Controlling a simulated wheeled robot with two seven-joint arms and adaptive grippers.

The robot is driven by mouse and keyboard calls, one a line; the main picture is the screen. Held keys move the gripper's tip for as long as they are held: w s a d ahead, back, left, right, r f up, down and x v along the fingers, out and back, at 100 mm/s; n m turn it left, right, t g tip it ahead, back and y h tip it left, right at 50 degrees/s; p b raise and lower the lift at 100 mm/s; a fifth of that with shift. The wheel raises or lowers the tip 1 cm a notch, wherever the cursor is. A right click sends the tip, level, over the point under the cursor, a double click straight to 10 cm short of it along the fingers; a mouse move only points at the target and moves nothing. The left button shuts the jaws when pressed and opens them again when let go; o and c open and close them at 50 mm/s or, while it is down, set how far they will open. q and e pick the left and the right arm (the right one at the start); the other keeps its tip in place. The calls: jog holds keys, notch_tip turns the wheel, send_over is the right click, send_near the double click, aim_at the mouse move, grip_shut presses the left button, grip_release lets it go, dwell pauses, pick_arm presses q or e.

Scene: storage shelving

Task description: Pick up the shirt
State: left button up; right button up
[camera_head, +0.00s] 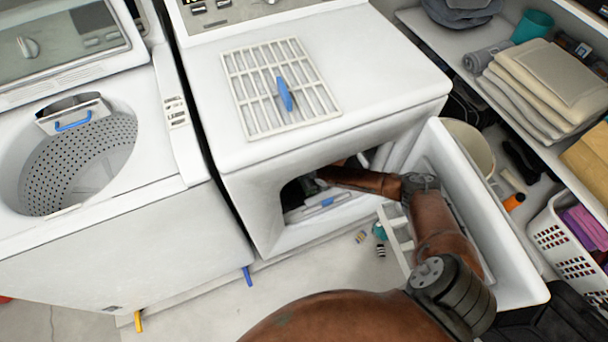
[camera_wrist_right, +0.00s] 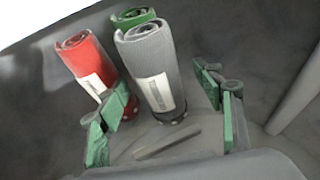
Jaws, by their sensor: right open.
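My right arm reaches through the open front of the dryer (camera_head: 330,105); its gripper is hidden inside in the head view. In the right wrist view my right gripper (camera_wrist_right: 163,92) is open, its green-padded fingers wide apart. Rolled cloths, apparently the shirts, stand inside the drum: a grey roll (camera_wrist_right: 152,65) between the fingers, a red roll (camera_wrist_right: 87,62) to its left by the left finger, and a green roll (camera_wrist_right: 133,17) behind the grey. The grey and red rolls carry pale labels. I cannot tell whether any finger touches a roll. My left gripper is not in view.
The dryer door (camera_head: 480,210) hangs open on the right. A rack (camera_head: 280,86) lies on the dryer top. A top-loading washer (camera_head: 120,240) stands left. Shelves with folded towels (camera_head: 545,85) and a white basket (camera_head: 565,245) crowd the right side. Small items lie on the floor.

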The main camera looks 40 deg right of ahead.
jog(key=shift+c, duration=0.7)
jog(key=c, duration=1.2)
jog(key=shift+r, duration=0.25)
